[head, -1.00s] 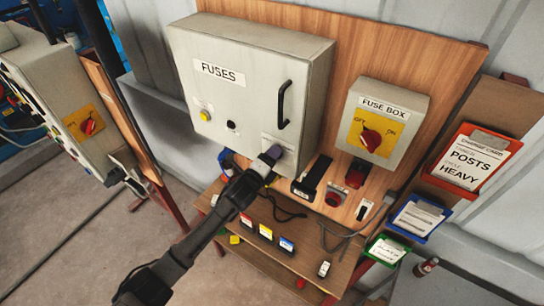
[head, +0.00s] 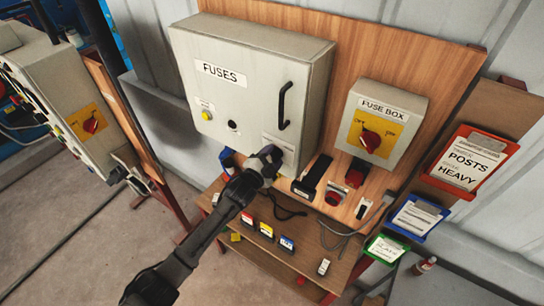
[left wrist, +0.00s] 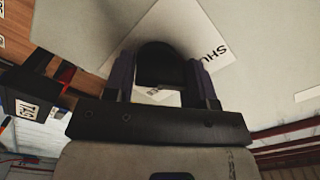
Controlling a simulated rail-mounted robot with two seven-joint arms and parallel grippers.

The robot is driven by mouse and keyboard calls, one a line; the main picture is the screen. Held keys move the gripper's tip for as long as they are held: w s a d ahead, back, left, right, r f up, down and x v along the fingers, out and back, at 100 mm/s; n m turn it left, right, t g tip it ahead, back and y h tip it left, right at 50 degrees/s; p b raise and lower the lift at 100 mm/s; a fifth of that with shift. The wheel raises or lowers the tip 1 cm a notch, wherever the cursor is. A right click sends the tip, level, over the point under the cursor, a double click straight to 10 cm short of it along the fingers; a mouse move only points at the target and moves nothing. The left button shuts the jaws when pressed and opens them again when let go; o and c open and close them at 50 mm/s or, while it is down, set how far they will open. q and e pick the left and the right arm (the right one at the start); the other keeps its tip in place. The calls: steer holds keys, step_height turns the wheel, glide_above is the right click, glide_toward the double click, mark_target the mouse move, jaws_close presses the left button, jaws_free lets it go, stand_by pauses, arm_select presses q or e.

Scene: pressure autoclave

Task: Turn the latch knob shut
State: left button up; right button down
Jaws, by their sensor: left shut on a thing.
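The grey cabinet marked FUSES (head: 255,85) has its door closed, with a black bar handle (head: 284,105) on the right. My left gripper (head: 271,158) is at the lower right of the door. In the left wrist view, the dark latch knob (left wrist: 160,65) sits between the two purplish fingers of my left gripper (left wrist: 162,80), which is shut on it. A white label with the letters SHU (left wrist: 212,52) shows behind the knob. In the head view the gripper hides the knob. My right gripper is out of view.
A smaller FUSE BOX (head: 383,130) with a red rotary switch is at the right. Below the cabinet, a wooden shelf (head: 262,270) holds coloured blocks and cables. A red-framed sign (head: 470,165) hangs at far right.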

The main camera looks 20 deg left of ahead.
arm_select(q)
steer(key=shift+r+n, duration=0.1)
steer(key=shift+n, duration=0.9)
steer(key=o, duration=0.9)
steer(key=b+v, duration=0.2)
steer(key=v, duration=1.1)
steer(key=shift+s+b, duration=0.3)
steer(key=shift+s, duration=0.05)
